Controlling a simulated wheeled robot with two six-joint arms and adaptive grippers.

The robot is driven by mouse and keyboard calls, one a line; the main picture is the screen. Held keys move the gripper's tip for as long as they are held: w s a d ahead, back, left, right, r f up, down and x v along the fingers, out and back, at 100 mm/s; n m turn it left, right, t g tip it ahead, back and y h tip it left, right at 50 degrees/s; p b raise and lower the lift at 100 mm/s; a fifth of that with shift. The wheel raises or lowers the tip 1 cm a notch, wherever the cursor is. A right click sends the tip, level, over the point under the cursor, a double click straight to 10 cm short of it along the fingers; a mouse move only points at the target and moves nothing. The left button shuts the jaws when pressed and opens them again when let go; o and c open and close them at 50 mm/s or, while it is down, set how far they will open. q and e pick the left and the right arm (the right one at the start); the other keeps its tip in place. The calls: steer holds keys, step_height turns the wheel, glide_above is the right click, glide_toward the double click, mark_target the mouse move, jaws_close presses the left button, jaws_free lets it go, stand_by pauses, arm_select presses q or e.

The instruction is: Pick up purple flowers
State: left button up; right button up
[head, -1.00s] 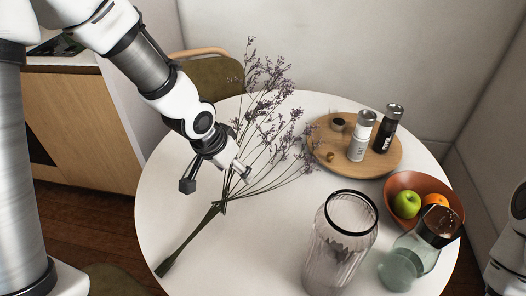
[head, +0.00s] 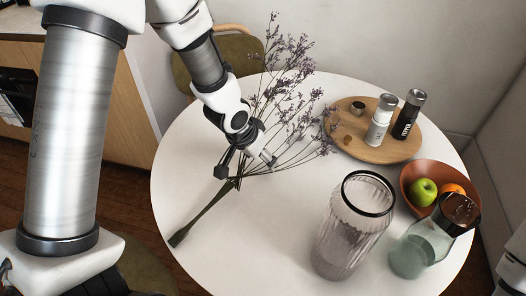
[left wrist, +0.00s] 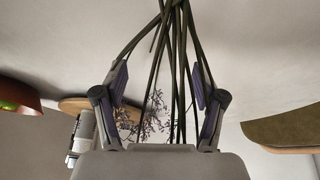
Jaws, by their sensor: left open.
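The purple flowers (head: 292,62) lie on the round white table as one loose bunch. Their blooms point to the back and the bundled green stems (head: 203,214) run to the front left. My left gripper (head: 246,166) is open over the bunch, just above where the stems gather. In the left wrist view, several stems (left wrist: 178,60) pass between the open fingers (left wrist: 158,82), with blooms (left wrist: 154,120) beyond. I cannot tell whether the fingers touch the stems. My right gripper is not in view; only part of my right arm shows at the right edge.
A ribbed glass vase (head: 350,235) with a dark rim stands empty front right. Beside it is a greenish glass carafe (head: 415,252). A terracotta bowl (head: 410,180) holds fruit. A chair (head: 225,62) stands behind.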

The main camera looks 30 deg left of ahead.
arm_select(q)
steer(key=shift+f, duration=0.25)
jaws_close()
steer(key=shift+r, duration=0.2)
